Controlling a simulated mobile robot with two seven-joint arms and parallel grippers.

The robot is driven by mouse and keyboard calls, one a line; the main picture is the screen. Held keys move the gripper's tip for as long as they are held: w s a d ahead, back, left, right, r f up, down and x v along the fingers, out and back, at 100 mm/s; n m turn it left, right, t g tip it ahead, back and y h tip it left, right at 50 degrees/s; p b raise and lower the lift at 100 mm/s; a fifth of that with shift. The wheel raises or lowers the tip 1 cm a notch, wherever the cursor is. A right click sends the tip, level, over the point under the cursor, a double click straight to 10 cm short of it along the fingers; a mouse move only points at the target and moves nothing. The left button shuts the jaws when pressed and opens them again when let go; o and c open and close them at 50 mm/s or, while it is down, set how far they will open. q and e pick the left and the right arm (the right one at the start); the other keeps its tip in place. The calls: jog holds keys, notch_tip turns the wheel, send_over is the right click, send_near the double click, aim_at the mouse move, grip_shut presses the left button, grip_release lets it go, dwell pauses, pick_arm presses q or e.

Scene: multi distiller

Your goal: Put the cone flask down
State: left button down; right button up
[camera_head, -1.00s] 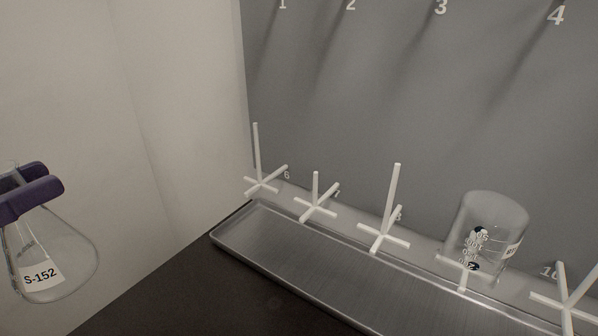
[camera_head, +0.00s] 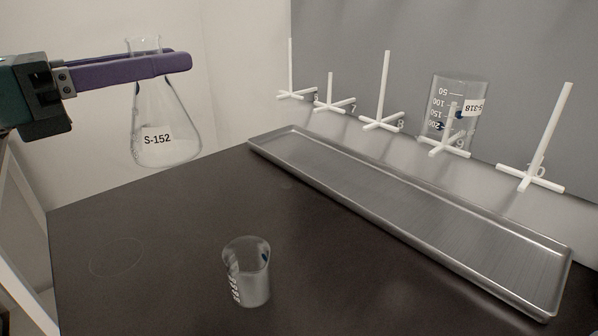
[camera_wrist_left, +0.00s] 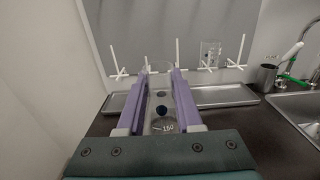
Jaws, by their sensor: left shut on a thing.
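The cone flask (camera_head: 165,125) is clear glass with a white label reading S-152. It is upright at the upper left of the head view, held by its neck and above the level of the dark worktop (camera_head: 160,230). My left gripper (camera_head: 165,64), with purple fingers, is shut on the flask's neck. In the left wrist view the flask (camera_wrist_left: 161,110) shows between the two purple fingers (camera_wrist_left: 161,95). A faint circle is marked on the worktop at the left. My right gripper is not in view.
A small glass beaker (camera_head: 248,275) stands on the worktop at the front. A long metal tray (camera_head: 400,205) lies below the white drying pegs (camera_head: 383,120). A beaker labelled S-318 (camera_head: 468,95) hangs inverted on a peg. A sink (camera_wrist_left: 300,115) is at the right in the wrist view. The left worktop is clear.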

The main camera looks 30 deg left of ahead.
pick_arm(q)
notch_tip(320, 180, down, 16)
jog(key=b, duration=0.5)
jog(key=shift+f+b, duration=0.25)
jog(key=shift+b, duration=0.05)
jog(key=shift+f, duration=0.25)
jog(key=c, duration=0.6)
grip_release()
jog(key=shift+r, duration=0.15)
jog(key=shift+r, duration=0.2)
jog(key=b+v, duration=0.1)
jog(key=v, duration=1)
jog(key=shift+w+f, duration=0.1)
jog(key=shift+f, duration=0.1)
jog(key=shift+s+a+r, duration=0.1)
jog(key=shift+s+a, duration=0.15)
jog(key=shift+s, duration=0.3)
